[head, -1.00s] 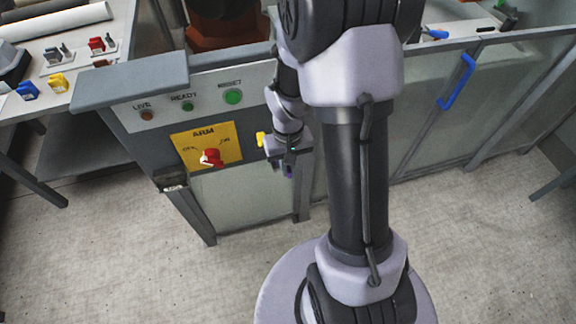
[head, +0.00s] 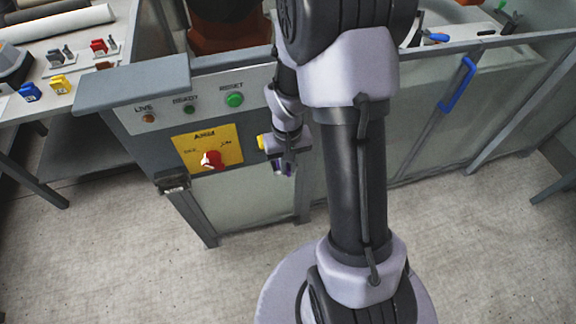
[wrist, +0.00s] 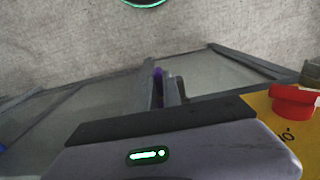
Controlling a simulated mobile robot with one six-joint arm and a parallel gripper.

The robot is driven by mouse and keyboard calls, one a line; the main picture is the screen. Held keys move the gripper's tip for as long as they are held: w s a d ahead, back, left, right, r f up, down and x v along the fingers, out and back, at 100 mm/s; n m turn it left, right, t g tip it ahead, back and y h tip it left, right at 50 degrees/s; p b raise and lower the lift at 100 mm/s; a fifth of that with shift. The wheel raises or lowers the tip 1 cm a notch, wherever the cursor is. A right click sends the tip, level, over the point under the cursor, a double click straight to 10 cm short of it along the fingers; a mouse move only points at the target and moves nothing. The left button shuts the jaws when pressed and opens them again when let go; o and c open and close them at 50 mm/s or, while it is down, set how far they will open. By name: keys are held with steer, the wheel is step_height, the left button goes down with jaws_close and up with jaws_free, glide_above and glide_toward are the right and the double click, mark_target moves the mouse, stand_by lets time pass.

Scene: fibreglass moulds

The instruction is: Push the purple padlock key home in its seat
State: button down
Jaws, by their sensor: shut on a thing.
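My gripper (head: 284,166) hangs in front of the grey cabinet, right of the yellow ARM plate. It is shut on the purple padlock key (head: 278,168), of which only a small purple piece shows below the fingers. In the wrist view the purple key (wrist: 158,74) shows as a sliver at the fingertips (wrist: 168,88). The key is apart from the panel as far as I can see. A small dark block (head: 173,184) sits at the panel's lower left corner; I cannot tell whether it is the seat.
The yellow plate (head: 225,140) carries a red rotary switch (head: 210,160). LIVE, READY and RESET lamps and buttons sit above it. A table at left holds blue (head: 30,92), yellow (head: 58,84) and red (head: 98,46) pieces. A blue handle (head: 457,84) is on the gate at right.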

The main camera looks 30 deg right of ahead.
steer(key=c, duration=1.4)
jaws_free()
steer(key=shift+w, duration=0.1)
steer(key=shift+c, duration=0.2)
step_height(320, 180, up, 17)
steer(key=p, duration=0.7)
steer(key=shift+r+p, duration=0.2)
steer(key=shift+p, duration=0.1)
